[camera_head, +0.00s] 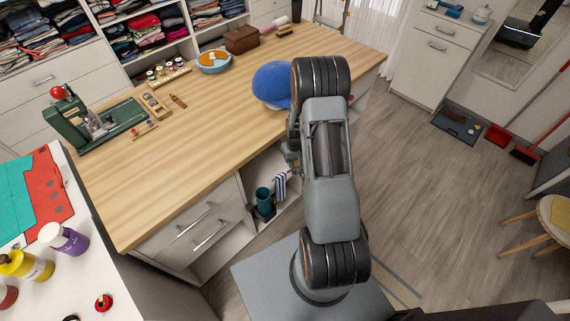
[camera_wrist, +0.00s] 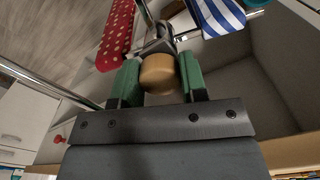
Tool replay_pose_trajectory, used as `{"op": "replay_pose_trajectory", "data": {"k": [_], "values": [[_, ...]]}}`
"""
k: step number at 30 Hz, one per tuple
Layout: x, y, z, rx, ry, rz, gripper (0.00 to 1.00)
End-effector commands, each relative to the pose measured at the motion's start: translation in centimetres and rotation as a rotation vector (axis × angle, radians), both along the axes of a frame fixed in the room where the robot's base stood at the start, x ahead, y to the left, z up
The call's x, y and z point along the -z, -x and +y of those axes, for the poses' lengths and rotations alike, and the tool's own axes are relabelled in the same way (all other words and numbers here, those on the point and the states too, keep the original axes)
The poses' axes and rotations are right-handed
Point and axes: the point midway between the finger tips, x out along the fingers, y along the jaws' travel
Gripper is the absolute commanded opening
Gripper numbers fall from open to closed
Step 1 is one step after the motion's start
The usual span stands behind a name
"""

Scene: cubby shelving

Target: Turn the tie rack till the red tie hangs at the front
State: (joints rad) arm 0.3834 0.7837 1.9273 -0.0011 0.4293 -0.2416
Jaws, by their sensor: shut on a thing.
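In the wrist view my gripper (camera_wrist: 159,76), with green fingers, is shut on a tan rounded knob (camera_wrist: 158,72). Just beyond the knob is a grey metal part of the tie rack (camera_wrist: 157,43). The red tie (camera_wrist: 116,34) with white dots hangs to the left of the knob. A blue-and-white striped tie (camera_wrist: 219,15) hangs to the upper right; it also shows in the head view (camera_head: 280,185) below the worktop. In the head view my arm covers most of the rack and the red tie, and the gripper is mostly hidden.
A pale open compartment (camera_wrist: 250,75) lies right of the knob. In the head view the wooden worktop (camera_head: 200,150) stands above; a blue cap (camera_head: 272,84) lies on it beside my arm.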

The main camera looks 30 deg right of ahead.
Motion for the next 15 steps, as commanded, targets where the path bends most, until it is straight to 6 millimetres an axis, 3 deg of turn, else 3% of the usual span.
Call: {"op": "replay_pose_trajectory", "data": {"k": [3,11,12,15], "values": [[0.06,0.38,-0.87,0.05,-0.001,0.0,0.0],[-0.02,0.44,-0.96,0.055,-0.001,0.001,0.0],[-0.02,0.44,-0.95,0.054,-0.001,0.001,0.41],[-0.02,0.41,-0.89,0.052,-0.001,0.001,0.5]]}}
